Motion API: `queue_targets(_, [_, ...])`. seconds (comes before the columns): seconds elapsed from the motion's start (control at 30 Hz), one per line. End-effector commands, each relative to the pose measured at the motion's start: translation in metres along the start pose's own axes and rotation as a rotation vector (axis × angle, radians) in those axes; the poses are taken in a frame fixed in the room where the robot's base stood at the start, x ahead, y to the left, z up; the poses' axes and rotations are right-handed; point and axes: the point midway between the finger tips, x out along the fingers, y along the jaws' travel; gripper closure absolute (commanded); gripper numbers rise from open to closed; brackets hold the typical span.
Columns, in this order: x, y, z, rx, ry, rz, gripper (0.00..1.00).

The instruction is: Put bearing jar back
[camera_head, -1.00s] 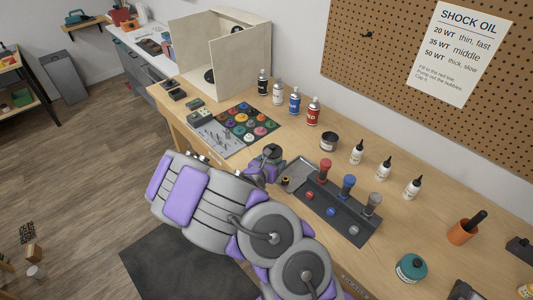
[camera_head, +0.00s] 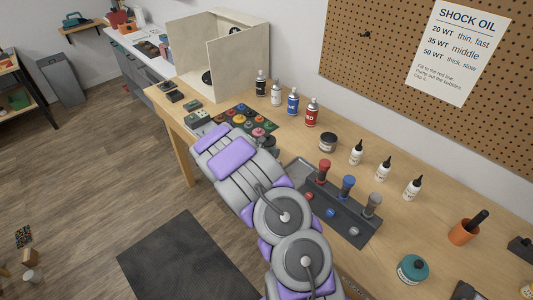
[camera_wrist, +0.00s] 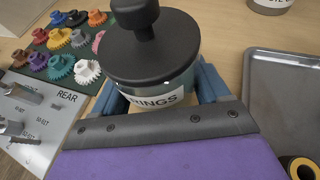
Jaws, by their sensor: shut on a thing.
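The bearing jar (camera_wrist: 155,60) fills the upper middle of the wrist view. It has a wide dark lid with a round knob, and a white label partly reading "RINGS". My gripper (camera_wrist: 163,96) is shut on it, with a blue-grey jaw on each side of the jar. The jar looks roughly upright. Its base is hidden by my wrist, so I cannot tell whether it touches the bench. In the head view my arm hides the gripper and most or all of the jar.
Colourful gears (camera_wrist: 75,45) on a dark mat and a grey setup plate (camera_wrist: 35,120) lie left. A metal tray (camera_wrist: 285,105) and a black-and-yellow ring (camera_wrist: 299,167) lie right. A dark-lidded jar (camera_head: 328,142), spray cans (camera_head: 292,101) and a shock stand (camera_head: 335,210) share the bench.

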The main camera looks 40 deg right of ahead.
Motion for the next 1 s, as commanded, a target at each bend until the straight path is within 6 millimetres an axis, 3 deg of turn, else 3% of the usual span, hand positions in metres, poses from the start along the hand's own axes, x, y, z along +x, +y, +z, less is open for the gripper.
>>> queue_targets(0.33, [0.003,0.0,-0.006,0.0,-0.001,0.0,0.64])
queue_targets(0.37, [0.003,0.0,-0.006,0.0,-0.001,0.0,0.23])
queue_targets(0.6, [0.002,0.0,-0.006,0.001,-0.001,0.0,0.0])
queue_targets(0.87, [0.002,0.0,-0.004,0.001,-0.001,0.0,0.0])
queue_targets(1.0, [-0.011,0.001,-0.004,-0.001,-0.001,0.003,0.0])
